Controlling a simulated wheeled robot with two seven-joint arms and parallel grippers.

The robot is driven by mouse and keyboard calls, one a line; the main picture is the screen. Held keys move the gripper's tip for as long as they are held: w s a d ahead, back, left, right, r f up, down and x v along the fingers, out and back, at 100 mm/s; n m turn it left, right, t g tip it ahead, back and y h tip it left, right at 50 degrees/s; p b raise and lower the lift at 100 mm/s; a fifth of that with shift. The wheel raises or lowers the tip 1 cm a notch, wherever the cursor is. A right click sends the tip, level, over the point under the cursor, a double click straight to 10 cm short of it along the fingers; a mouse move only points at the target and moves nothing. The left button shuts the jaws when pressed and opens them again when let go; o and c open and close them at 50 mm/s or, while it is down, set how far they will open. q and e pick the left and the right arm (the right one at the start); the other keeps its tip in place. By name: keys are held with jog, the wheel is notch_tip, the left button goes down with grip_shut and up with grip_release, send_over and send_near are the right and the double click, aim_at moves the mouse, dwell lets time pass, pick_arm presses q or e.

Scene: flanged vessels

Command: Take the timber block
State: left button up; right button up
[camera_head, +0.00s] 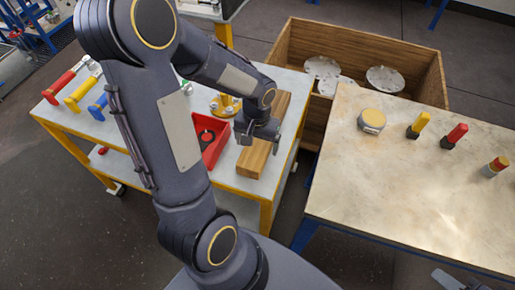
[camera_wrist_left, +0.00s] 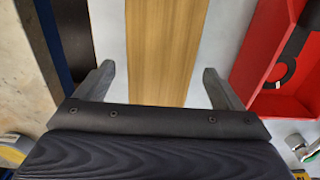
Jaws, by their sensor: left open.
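The timber block (camera_head: 252,160) is a long, light-brown wooden piece lying on the grey top of the yellow-framed cart. My left gripper (camera_head: 258,146) is above it and hides its middle. In the left wrist view the block (camera_wrist_left: 165,45) runs lengthwise between the two spread fingers of the left gripper (camera_wrist_left: 158,72), with a gap on each side. The left gripper is open and empty. A small grey part at the bottom right edge of the head view looks like my right gripper (camera_head: 449,279), mostly cut off.
A red tray (camera_head: 214,152) with a dark ring lies left of the block; it also shows in the left wrist view (camera_wrist_left: 265,75). A yellow flanged part (camera_head: 225,105) stands behind. A wooden crate (camera_head: 425,75) and a pale table (camera_head: 400,180) are right, beyond a gap.

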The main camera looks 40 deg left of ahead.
pick_arm(q)
notch_tip(320, 180, down, 2)
jog(key=shift+f, duration=0.2)
jog(key=c, duration=1.1)
jog(key=shift+c, duration=0.8)
jog(key=shift+r, duration=0.15)
